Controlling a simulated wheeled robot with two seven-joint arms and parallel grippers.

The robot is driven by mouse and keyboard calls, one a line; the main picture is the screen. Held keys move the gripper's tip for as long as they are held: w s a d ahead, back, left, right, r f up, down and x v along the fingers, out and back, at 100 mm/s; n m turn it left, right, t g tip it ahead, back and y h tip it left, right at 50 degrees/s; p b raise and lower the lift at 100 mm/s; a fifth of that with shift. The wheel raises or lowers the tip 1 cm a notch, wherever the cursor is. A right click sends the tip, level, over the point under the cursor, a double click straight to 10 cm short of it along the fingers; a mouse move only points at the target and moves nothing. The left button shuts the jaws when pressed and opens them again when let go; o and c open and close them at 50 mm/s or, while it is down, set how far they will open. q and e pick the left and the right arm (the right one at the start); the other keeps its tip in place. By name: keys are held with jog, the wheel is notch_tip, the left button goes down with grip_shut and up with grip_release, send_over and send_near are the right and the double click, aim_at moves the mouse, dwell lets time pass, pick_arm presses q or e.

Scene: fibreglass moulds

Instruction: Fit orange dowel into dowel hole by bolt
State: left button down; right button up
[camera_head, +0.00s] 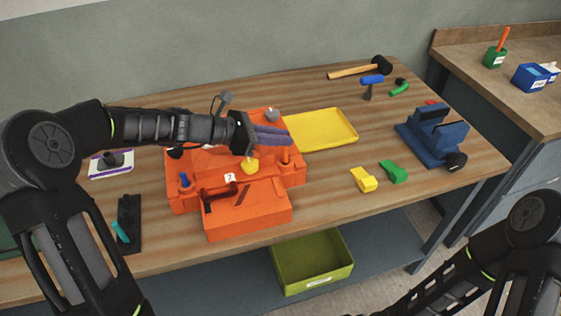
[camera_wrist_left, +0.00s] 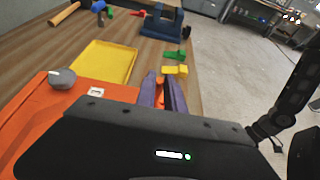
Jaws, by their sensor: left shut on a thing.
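The orange mould (camera_head: 250,213) lies on the workbench, and part of it shows in the wrist view (camera_wrist_left: 40,108). My left gripper (camera_head: 288,138), with purple fingers, reaches over the mould's right side. In the wrist view its fingers (camera_wrist_left: 164,95) are shut on the orange dowel (camera_wrist_left: 158,92). Below the fingertips in the head view, an orange upright piece (camera_head: 285,156) shows at the mould's right edge; I cannot tell whether it is the held dowel. The dowel hole and the bolt cannot be made out clearly. My right arm shows at lower right; its gripper is out of frame.
A yellow tray (camera_head: 325,131) lies behind the mould. Yellow (camera_head: 363,180) and green (camera_head: 394,171) blocks and a blue vise (camera_head: 434,139) lie to the right.

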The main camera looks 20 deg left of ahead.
aim_at(285, 149)
pick_arm(q)
jog(key=shift+f, duration=0.5)
jog(key=shift+r, duration=0.15)
pick_arm(e)
jog(key=shift+f, duration=0.25)
pick_arm(q)
notch_tip(285, 149, down, 4)
jog(key=b, duration=0.3)
jog(key=shift+r, duration=0.15)
pick_arm(e)
notch_tip(285, 149, down, 3)
jog(key=shift+w+f, duration=0.1)
